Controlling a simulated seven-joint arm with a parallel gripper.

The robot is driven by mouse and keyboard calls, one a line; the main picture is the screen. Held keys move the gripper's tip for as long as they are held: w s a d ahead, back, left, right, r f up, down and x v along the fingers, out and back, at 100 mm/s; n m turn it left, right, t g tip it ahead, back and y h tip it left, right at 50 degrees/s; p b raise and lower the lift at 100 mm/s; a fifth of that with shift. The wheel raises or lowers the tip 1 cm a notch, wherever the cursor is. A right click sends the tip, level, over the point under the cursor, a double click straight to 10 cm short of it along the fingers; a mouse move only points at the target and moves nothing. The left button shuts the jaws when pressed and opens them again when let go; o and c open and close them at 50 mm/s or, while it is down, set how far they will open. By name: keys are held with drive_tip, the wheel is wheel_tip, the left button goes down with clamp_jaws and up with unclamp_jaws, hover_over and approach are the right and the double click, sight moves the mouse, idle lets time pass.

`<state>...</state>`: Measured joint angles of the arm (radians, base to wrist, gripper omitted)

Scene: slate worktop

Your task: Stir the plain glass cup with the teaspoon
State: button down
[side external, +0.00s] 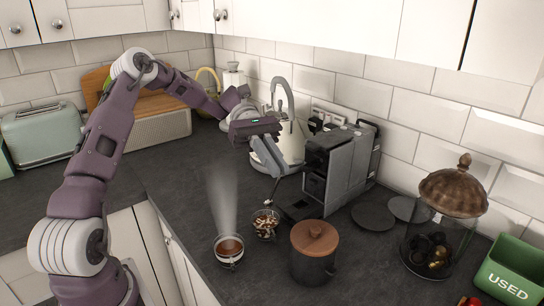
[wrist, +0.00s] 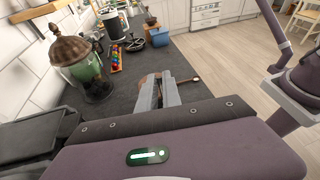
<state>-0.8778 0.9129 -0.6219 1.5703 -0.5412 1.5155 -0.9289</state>
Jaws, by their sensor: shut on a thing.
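My gripper (side external: 272,160) is shut on the teaspoon (side external: 273,191), in the air in front of the kettle and left of the coffee machine. The spoon hangs below the fingertips. In the wrist view the shut fingers (wrist: 168,95) show with a thin part of the teaspoon (wrist: 190,80) sticking out to the right. A steaming cup of brown drink (side external: 229,249) stands on the worktop, below and to the left of my gripper, near the front edge. It looks like the plain glass cup. The spoon is well above and apart from it.
A glass of brown and white pieces (side external: 265,224) stands right beside the cup. A dark canister with a wooden lid (side external: 314,251) is to its right. The coffee machine (side external: 335,175), kettle (side external: 291,138) and domed jar (side external: 443,225) stand behind or further right.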

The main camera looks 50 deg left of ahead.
sight(274, 191)
drive_tip(key=f, duration=0.5)
drive_tip(key=shift+a, duration=0.2)
drive_tip(key=shift+a+f, duration=0.2)
drive_tip(key=shift+f, duration=0.3)
drive_tip(key=shift+a+f, duration=0.2)
drive_tip(key=shift+f, duration=0.25)
drive_tip(key=shift+d, duration=0.15)
